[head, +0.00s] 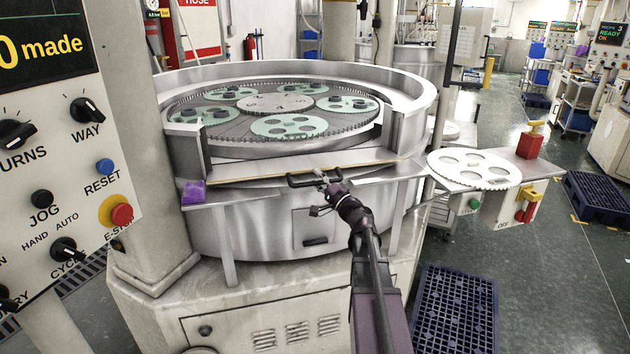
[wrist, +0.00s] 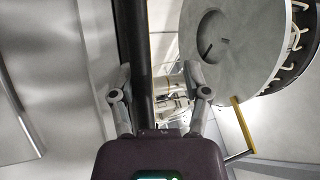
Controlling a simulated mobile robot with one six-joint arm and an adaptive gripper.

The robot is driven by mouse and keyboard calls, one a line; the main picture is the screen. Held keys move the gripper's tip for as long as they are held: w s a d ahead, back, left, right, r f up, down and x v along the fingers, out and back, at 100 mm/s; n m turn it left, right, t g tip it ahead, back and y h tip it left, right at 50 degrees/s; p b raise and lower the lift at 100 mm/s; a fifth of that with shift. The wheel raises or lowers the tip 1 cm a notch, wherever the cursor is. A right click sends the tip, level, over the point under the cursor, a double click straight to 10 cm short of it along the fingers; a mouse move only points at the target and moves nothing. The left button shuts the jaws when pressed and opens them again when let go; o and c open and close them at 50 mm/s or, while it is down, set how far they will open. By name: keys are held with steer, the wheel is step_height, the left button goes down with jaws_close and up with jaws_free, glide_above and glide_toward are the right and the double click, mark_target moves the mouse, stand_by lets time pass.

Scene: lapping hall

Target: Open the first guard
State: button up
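The guard (head: 255,172) is a pale flat panel at the front gap of the round lapping machine's wall. It looks folded down, lying nearly level, with a yellow strip along it. Its black handle (head: 300,182) is at the front edge. My gripper (head: 323,178) is at the right end of this handle. In the wrist view, my gripper (wrist: 160,76) has its fingers apart, with a dark bar (wrist: 140,45), likely the handle, running between them nearer the left finger. I cannot tell whether they touch it.
A purple block (head: 193,191) sits at the left of the ledge. Geared carriers (head: 285,126) lie inside the machine. A side table (head: 515,175) holding a white disc (head: 474,168) stands right. The control panel (head: 60,150) is close on the left. A blue pallet (head: 455,315) lies on the floor.

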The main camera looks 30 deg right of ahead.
steer(key=s+d+f+b, duration=0.3)
steer(key=f+b, duration=0.3)
steer(key=s+d+f+b, duration=0.2)
steer(key=s+f+b, duration=0.1)
steer(key=f+b, duration=0.4)
steer(key=shift+d+f+b, duration=0.25)
steer(key=shift+d+b, duration=0.05)
steer(key=shift+d, duration=0.1)
stand_by(2.0)
steer(key=shift+w+a, duration=0.1)
steer(key=shift+a, duration=0.05)
stand_by(0.5)
